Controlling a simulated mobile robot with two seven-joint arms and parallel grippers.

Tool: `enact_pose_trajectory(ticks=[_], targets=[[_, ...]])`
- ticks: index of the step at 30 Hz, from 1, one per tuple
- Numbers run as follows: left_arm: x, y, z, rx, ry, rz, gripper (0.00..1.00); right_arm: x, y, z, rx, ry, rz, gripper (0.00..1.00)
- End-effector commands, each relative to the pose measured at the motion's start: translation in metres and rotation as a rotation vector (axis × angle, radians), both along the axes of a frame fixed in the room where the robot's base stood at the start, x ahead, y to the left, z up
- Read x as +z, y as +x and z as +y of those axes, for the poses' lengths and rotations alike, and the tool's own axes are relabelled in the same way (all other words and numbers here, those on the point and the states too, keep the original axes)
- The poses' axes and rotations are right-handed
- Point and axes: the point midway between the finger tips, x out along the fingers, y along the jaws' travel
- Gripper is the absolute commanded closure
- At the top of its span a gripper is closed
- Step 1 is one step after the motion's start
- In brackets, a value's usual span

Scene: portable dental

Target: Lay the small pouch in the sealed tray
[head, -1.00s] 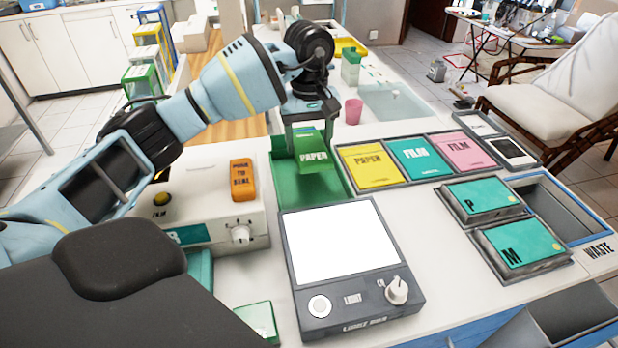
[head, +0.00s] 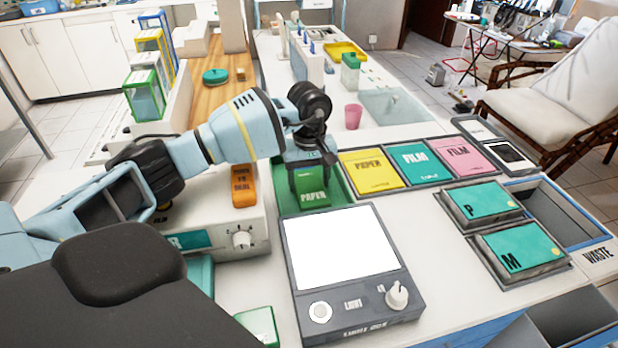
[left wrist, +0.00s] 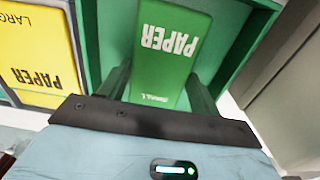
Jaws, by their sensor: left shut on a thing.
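The small pouch is a green packet (head: 313,193) marked PAPER. My left gripper (head: 309,178) is shut on it and holds it at the green tray (head: 341,200). In the left wrist view the pouch (left wrist: 165,50) is between the two fingers (left wrist: 158,85), with the tray's green wall (left wrist: 245,45) around it. The pouch is low within the tray's walls; whether it touches the floor I cannot tell. My right gripper is not in view.
A light box (head: 345,255) stands just in front of the tray. A sealer with an orange button (head: 244,188) is at left. Yellow (head: 370,171), teal (head: 419,163) and pink (head: 464,156) packets lie in holders to the right. A waste bin (head: 560,215) is far right.

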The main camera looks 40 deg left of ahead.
Motion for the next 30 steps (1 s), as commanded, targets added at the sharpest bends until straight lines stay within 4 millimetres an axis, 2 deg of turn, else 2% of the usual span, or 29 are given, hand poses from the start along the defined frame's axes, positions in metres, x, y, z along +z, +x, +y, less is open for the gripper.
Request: enact_pose_trajectory(ticks=[9,10,15,24,30], targets=[[-0.003,0.000,0.000,-0.001,-0.001,-0.001,0.61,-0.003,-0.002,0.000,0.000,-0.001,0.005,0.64],[-0.003,0.000,0.000,-0.001,-0.001,-0.001,0.36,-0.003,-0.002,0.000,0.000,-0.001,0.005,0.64],[-0.002,0.000,0.000,-0.001,0.000,-0.001,0.15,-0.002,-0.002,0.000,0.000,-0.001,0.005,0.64],[0.000,0.000,0.000,-0.001,0.000,-0.001,0.15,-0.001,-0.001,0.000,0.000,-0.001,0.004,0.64],[0.021,0.001,0.000,-0.002,0.000,-0.006,0.15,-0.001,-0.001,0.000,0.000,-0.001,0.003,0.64]])
